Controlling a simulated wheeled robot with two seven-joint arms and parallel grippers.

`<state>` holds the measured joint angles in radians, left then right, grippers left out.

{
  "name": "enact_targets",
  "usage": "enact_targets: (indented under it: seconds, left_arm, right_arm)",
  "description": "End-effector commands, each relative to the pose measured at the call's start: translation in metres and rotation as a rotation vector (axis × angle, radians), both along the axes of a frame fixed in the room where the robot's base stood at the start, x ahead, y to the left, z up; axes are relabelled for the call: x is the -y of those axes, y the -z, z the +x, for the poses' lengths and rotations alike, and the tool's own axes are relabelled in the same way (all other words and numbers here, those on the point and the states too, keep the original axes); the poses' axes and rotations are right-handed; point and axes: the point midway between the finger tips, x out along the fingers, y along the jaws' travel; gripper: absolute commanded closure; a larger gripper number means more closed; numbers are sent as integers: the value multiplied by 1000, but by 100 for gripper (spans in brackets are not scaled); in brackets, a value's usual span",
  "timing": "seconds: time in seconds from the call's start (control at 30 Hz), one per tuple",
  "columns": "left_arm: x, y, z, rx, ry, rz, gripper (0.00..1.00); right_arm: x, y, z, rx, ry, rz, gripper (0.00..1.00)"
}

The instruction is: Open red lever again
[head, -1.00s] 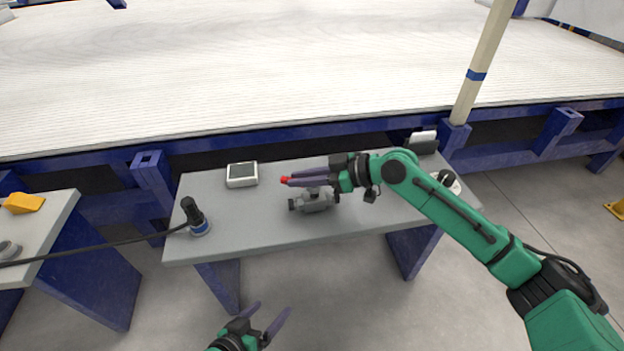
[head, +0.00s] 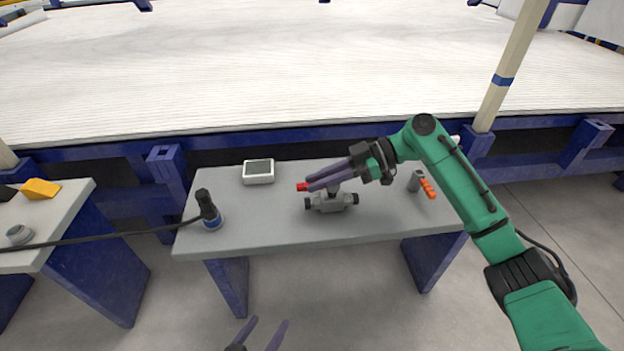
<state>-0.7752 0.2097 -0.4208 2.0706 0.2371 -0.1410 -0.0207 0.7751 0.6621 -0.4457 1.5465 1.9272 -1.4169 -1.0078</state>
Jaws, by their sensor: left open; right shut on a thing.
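The red lever (head: 302,187) shows as a small red end at the tips of my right gripper (head: 310,184). The rest of the lever is hidden by the fingers. The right gripper is shut on it, reaching in from the right. The lever belongs to a grey valve (head: 333,202) that lies on the grey table, just below the fingers. My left gripper (head: 262,332) is open and empty at the bottom edge, in front of the table and well away from the valve.
On the table (head: 270,227) are a white box with a dark screen (head: 258,172), a black and blue device with a cable (head: 209,210), and a grey and orange tool (head: 424,184). A side table (head: 50,225) stands at left. The table's front middle is clear.

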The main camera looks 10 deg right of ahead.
Motion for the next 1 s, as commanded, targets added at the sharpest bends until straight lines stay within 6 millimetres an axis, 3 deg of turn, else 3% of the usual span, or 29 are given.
enact_targets:
  seconds: [0.3,0.33,0.4,0.77,0.87,1.0]
  left_arm:
    - [0,0,0,0,0,0,10]
    - [0,0,0,0,0,1,10]
    - [0,0,0,0,0,1,10]
    - [0,-1,0,-1,0,2,10]
    - [0,-5,0,-7,4,6,10]
    - [0,-14,-1,-18,10,16,10]
  right_arm:
    - [0,0,-1,0,-4,0,100]
    - [0,0,-1,0,-4,0,74]
    - [0,0,-1,0,-4,0,51]
    - [4,-2,0,0,-2,0,51]
    - [17,-9,0,0,0,-1,51]
    - [54,-26,-1,-1,3,1,51]
